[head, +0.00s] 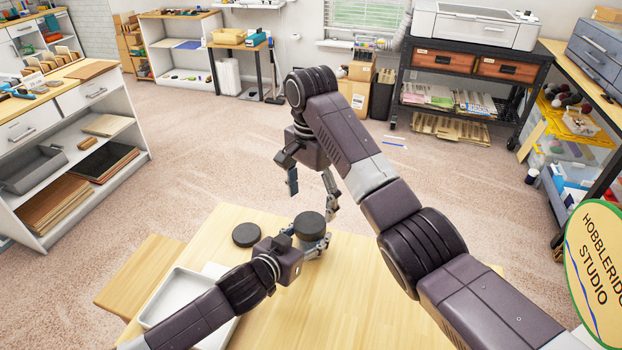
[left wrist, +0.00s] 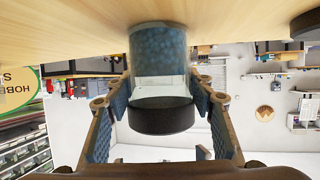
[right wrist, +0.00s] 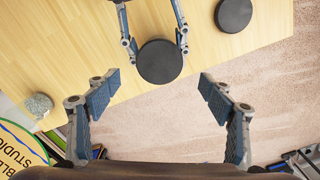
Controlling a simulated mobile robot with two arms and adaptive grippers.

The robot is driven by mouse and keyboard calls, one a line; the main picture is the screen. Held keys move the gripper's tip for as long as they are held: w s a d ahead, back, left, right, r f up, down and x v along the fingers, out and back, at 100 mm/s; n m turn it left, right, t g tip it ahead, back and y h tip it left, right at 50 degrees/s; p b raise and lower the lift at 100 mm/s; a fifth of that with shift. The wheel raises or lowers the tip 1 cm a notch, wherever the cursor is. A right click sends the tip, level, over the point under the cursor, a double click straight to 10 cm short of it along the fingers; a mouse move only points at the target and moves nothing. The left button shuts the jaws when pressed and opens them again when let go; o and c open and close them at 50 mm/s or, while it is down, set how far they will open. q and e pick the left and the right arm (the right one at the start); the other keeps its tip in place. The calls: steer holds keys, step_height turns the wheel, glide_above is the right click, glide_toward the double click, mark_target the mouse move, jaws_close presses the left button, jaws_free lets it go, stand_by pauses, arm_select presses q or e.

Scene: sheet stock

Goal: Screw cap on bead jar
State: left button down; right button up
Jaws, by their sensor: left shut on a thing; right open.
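The bead jar (left wrist: 160,50) is clear with blue beads and stands upright on the table; the left wrist view shows it upside down. A black cap (head: 310,225) sits on its mouth; its dark rim also shows in the left wrist view (left wrist: 160,115). Whether it is screwed tight cannot be told. My left gripper (head: 314,243) is shut on the jar, a finger on each side. My right gripper (head: 311,187) is open and empty, above and beyond the cap. In the right wrist view the cap (right wrist: 160,62) lies ahead, between the open fingers (right wrist: 160,88).
A second black disc (head: 246,235) lies flat on the wooden table (head: 345,285), left of the jar. A white tray (head: 170,297) is at the table's left, partly under my left arm. A grey speckled round thing (right wrist: 38,105) is near the table edge.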

step_height(320, 180, up, 7)
stand_by(0.4)
arm_select(q)
steer(key=c, duration=0.8)
jaws_free()
arm_select(e)
steer(key=shift+f, duration=0.1)
arm_select(q)
steer(key=v, duration=1.2)
